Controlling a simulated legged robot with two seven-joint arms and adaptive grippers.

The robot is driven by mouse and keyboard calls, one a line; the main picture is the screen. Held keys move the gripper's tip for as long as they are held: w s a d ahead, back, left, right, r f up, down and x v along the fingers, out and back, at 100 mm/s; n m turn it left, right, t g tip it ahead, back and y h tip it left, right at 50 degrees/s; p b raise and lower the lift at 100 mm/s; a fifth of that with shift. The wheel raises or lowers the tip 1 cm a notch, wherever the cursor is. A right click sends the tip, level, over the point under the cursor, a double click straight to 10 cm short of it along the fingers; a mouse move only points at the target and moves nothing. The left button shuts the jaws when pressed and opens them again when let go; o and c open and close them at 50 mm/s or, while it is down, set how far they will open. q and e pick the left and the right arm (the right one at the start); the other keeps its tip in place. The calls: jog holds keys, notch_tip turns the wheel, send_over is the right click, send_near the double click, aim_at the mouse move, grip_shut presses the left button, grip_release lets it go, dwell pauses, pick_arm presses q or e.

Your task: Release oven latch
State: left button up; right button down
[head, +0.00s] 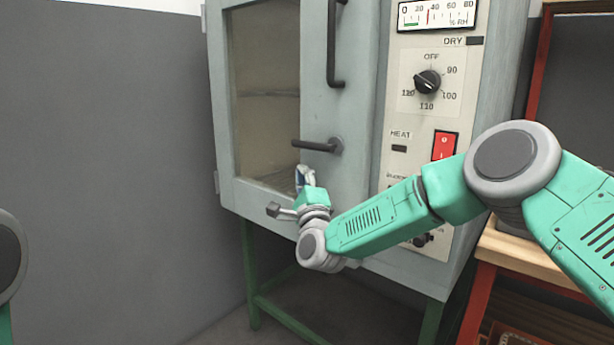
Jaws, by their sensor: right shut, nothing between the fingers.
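The oven (350,222) is a pale grey-green cabinet on green legs, with a glass window in its door (316,100). The oven latch (317,146) is a dark lever lying level, pointing left from its round pivot on the door. My right gripper (301,172) is just below the latch, in front of the door's lower part. It is shut and empty, with its fingertips pointing up; I cannot tell whether it touches the latch. A dark vertical door handle (333,50) is above the latch. My left gripper is out of view; only part of my left arm shows at the left edge.
The control panel (432,120) with a dial and a red switch is right of the door, partly behind my right arm. A wooden-topped bench (520,256) with a red frame stands at the right. A grey wall (110,150) is at the left.

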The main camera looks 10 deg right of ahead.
jog(key=s+a+f+p, duration=0.3)
jog(key=f, duration=0.5)
jog(key=shift+s+a+f, duration=0.2)
jog(key=shift+s+a, duration=0.15)
